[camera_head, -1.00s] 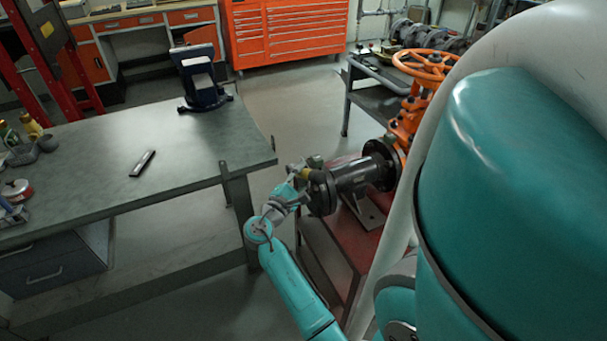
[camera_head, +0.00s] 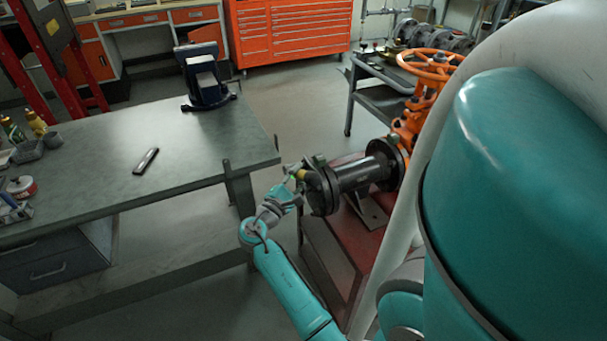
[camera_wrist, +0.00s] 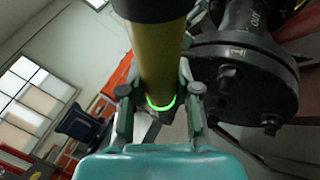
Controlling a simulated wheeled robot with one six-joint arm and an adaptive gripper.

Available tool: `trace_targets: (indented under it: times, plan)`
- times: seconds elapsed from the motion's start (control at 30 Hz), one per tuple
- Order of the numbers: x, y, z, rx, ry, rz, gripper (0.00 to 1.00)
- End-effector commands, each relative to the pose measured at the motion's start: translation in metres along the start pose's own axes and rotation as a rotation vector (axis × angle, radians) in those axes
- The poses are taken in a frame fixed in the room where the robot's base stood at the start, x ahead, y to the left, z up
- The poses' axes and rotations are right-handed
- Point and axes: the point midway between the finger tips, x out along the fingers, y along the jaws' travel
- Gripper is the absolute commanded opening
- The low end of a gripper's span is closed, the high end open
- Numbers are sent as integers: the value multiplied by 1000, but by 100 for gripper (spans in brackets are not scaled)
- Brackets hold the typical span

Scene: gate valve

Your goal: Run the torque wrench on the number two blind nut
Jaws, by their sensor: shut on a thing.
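My gripper (camera_wrist: 160,92) is shut on the torque wrench (camera_wrist: 154,55), a yellow cylinder with a dark upper end and a glowing green ring at its lower end. In the head view my gripper (camera_head: 288,188) and the wrench's yellow body (camera_head: 301,175) are just left of the dark blind flange (camera_head: 322,192). In the wrist view the flange (camera_wrist: 245,85) stands to the right, its face showing several dark nuts (camera_wrist: 225,107) and a pale mark like a "1". The wrench appears apart from these nuts. I cannot tell which nut is number two; the wrench's working end is out of view.
The flange closes a dark pipe (camera_head: 352,177) joined to an orange gate valve (camera_head: 412,125) with a handwheel (camera_head: 430,64). A red stand (camera_head: 335,250) is below. A workbench (camera_head: 110,185) with a vise (camera_head: 205,80) stands to the left. Open floor lies behind.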

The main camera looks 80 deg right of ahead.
Motion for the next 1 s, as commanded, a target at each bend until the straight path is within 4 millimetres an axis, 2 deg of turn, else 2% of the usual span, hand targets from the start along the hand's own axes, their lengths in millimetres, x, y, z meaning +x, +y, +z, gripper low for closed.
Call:
trace_targets:
  times: [0.5, 1.0]
  plan:
    - [-18, 12, -7, 2, -1, 4, 0]
    - [-24, 12, -10, -7, 5, -1, 0]
